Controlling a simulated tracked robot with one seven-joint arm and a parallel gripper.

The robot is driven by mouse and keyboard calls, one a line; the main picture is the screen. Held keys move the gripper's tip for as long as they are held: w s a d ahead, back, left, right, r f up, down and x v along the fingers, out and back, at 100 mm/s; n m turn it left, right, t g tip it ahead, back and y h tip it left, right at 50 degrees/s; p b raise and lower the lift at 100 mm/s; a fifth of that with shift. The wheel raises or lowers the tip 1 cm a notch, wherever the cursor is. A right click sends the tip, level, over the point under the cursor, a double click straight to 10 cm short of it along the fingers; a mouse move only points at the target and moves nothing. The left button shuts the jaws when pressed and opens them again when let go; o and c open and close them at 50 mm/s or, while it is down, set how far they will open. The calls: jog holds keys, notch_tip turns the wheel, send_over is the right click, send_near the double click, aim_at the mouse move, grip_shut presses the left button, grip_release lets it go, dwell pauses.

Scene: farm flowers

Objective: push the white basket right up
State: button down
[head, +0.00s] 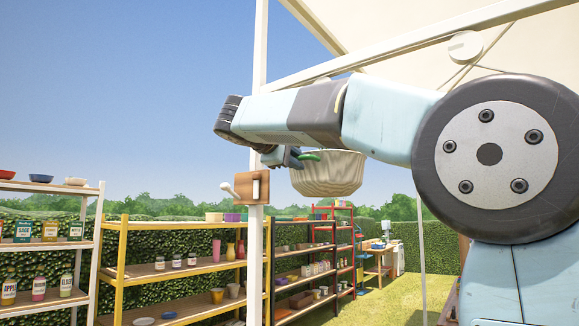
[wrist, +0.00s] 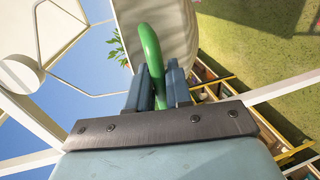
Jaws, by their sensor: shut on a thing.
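The white basket (head: 330,174), ribbed and bowl-like, is in the air below my arm in the head view. A green handle (head: 307,157) shows at its upper left. My gripper (head: 286,156) is at the basket's left side, shut on the handle. In the wrist view, the green handle (wrist: 149,45) curves up from between the two fingers of my gripper (wrist: 159,84). The pale basket (wrist: 170,25) lies just beyond it. My arm hides part of the basket's upper rim in the head view.
A wooden block with a pale peg (head: 240,188) is fixed on the white post (head: 257,120), left of the basket. A yellow shelf (head: 180,270), a white shelf (head: 45,187) and a dark shelf (head: 303,268) stand below. Grass (head: 405,300) is open at the lower right.

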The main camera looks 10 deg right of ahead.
jog(key=shift+s+r, duration=0.1)
jog(key=shift+r, duration=0.2)
jog(key=c, duration=1.3)
grip_release()
jog(key=shift+o, duration=0.3)
jog(key=shift+f, duration=0.1)
jog(key=v, duration=1.3)
jog(key=shift+s+a, duration=0.25)
jog(key=shift+s, duration=0.05)
